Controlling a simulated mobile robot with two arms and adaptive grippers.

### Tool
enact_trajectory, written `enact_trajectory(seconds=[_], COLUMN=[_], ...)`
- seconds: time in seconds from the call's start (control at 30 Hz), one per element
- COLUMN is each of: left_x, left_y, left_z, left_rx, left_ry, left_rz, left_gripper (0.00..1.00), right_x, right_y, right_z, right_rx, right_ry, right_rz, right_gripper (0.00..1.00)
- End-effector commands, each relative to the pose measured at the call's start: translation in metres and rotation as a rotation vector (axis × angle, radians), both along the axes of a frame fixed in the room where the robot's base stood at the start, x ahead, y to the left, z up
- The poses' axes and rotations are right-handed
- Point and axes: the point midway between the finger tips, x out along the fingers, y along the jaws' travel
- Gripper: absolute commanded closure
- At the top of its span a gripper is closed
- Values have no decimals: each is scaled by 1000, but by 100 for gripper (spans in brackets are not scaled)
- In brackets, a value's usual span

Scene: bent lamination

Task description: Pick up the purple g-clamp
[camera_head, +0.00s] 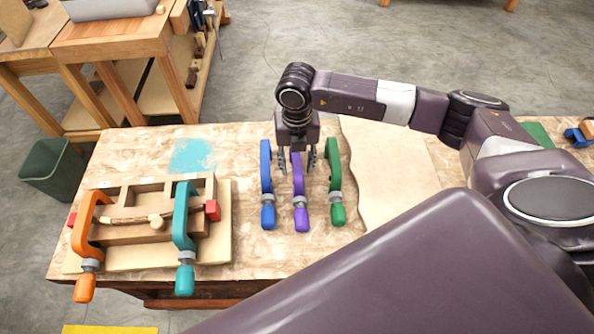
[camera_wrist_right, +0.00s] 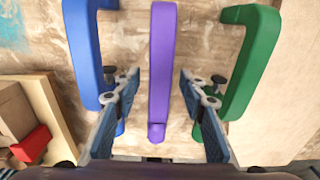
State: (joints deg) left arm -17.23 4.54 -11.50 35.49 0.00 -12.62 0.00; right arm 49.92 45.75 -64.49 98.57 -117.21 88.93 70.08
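The purple g-clamp (camera_head: 299,193) lies on the workbench between a blue clamp (camera_head: 267,185) and a green clamp (camera_head: 336,180). My right gripper (camera_head: 297,165) is above the purple clamp and hides its far end in the head view. In the right wrist view the purple clamp (camera_wrist_right: 161,65) runs between the two spread fingers (camera_wrist_right: 155,85), with a gap on each side. The right gripper is open and holds nothing. The blue clamp (camera_wrist_right: 85,50) and green clamp (camera_wrist_right: 252,60) lie outside the fingers. My left gripper is not in view.
A wooden form (camera_head: 140,215) with an orange clamp (camera_head: 85,235) and a teal clamp (camera_head: 184,225) on it stands on the left of the workbench (camera_head: 120,150). A thin wood sheet (camera_head: 385,165) lies right of the green clamp. A dark green bin (camera_head: 50,165) stands on the floor.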

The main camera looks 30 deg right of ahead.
Motion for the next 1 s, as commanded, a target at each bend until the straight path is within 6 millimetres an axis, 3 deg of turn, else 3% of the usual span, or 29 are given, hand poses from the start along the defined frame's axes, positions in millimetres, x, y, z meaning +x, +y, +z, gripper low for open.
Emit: enact_trajectory(seconds=[0.33, 0.7, 1.0], left_x=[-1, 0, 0], left_y=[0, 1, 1], left_z=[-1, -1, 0], left_rx=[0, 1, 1], left_ry=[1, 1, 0], left_rz=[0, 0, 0], left_gripper=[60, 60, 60], right_x=[0, 0, 1], right_y=[0, 0, 0], right_z=[-1, -1, 1], right_rx=[0, 0, 1], right_ry=[0, 0, -1], right_rz=[0, 0, 0], right_gripper=[62, 100, 100])
